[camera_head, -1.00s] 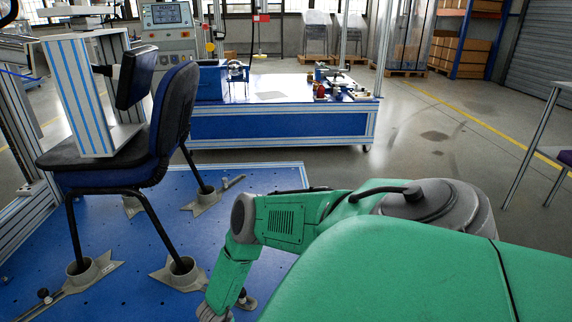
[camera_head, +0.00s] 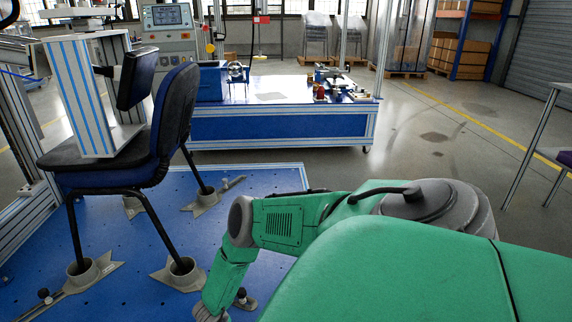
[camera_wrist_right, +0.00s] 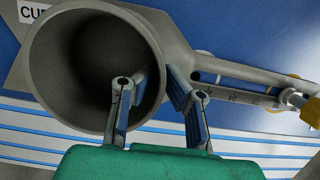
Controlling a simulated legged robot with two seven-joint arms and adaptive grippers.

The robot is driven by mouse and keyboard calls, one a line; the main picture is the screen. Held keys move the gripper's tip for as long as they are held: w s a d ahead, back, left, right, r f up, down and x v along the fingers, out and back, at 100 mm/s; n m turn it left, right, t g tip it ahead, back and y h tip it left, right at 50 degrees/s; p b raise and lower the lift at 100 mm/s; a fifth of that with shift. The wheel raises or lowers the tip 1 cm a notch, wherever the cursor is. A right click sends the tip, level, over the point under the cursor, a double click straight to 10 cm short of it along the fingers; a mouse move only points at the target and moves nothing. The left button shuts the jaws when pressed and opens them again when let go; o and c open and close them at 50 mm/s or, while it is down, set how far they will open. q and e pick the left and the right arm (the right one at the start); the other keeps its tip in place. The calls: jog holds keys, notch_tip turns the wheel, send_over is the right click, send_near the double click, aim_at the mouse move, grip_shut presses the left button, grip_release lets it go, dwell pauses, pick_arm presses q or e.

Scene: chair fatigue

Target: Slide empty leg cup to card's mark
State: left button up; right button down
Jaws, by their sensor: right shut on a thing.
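In the right wrist view the grey leg cup (camera_wrist_right: 42,75) is large and close, and its dark inside holds no leg. My right gripper (camera_wrist_right: 156,82) straddles the cup's wall, one finger inside the mouth and one outside, shut on that wall. A grey arm with scale marks (camera_wrist_right: 235,92) runs right from the cup to a brass-coloured knob (camera_wrist_right: 300,105). In the head view my right arm (camera_head: 228,270) reaches down to the bottom edge; the cup and fingers are hidden there. My left gripper is out of view.
A blue chair (camera_head: 120,172) stands on the blue perforated platform (camera_head: 235,205), its legs in grey cups (camera_head: 180,272). A black clamp knob (camera_head: 241,295) is beside my right arm. A blue-sided bench (camera_head: 280,127) stands behind.

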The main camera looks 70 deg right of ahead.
jog(key=shift+w+a, duration=0.45)
jog(key=shift+w, duration=0.25)
jog(key=shift+w+a, duration=0.45)
jog(key=shift+w, duration=0.2)
jog(key=c, duration=1.8)
grip_release()
jog(key=shift+f, duration=0.1)
jog(key=shift+o, duration=0.2)
jog(key=shift+d, duration=0.1)
jog(key=d+p+v, duration=0.1)
jog(key=p+v, duration=0.4)
jog(key=v, duration=0.1)
jog(key=shift+w+d+p, duration=0.15)
jog(key=shift+w+p, duration=0.15)
jog(key=shift+p, duration=0.05)
